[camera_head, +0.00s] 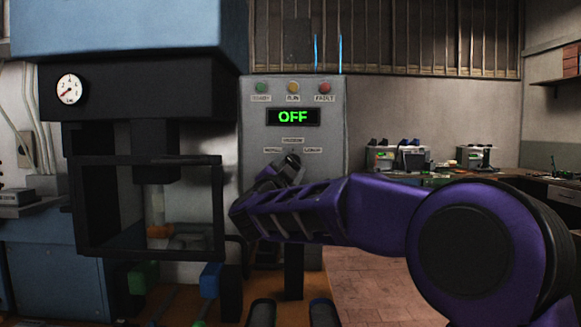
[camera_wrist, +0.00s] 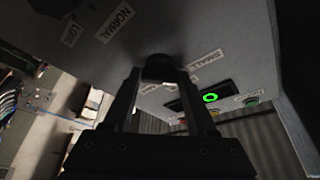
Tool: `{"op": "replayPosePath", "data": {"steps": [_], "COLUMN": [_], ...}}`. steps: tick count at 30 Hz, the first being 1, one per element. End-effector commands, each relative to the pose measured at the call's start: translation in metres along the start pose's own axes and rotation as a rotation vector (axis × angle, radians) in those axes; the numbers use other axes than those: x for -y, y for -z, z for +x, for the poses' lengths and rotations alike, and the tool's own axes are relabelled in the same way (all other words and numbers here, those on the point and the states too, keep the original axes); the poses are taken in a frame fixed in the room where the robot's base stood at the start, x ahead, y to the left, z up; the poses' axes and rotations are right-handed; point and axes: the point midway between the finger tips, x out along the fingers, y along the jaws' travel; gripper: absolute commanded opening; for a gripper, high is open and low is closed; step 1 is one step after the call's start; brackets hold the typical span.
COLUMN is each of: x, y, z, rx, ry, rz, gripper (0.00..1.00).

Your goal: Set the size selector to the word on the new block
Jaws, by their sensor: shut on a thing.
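The size selector is a dark knob (camera_wrist: 158,68) on the grey control panel (camera_head: 258,190). My gripper (camera_head: 288,168) is at the knob below the display. In the wrist view its two dark fingers (camera_wrist: 160,80) are closed on the knob from either side. The fingers hide much of the knob, and I cannot tell where it points. Labels sit around it; one in the wrist view reads NORMAL (camera_wrist: 115,22), another seems to read SMALL (camera_wrist: 207,65). The labels in the head view are too small to read surely. No word on a block can be read.
The display (camera_head: 292,117) reads OFF in green, below green, yellow and red lamps (camera_head: 293,87). A cluttered workbench (camera_head: 510,176) is at the back right.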

Motion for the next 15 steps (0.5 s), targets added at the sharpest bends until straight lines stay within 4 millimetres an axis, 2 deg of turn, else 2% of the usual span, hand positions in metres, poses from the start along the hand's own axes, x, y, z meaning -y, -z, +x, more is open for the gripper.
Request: {"op": "replayPosePath", "data": {"steps": [8,15], "x": [0.0025,0.0052], "y": [-0.0001,0.0005], "z": [-0.0004,-0.0002], "rx": [0.001,0.001], "ry": [-0.043,-0.117], "rz": [0.107,0.287], "gripper": [0.02,0.02]}}
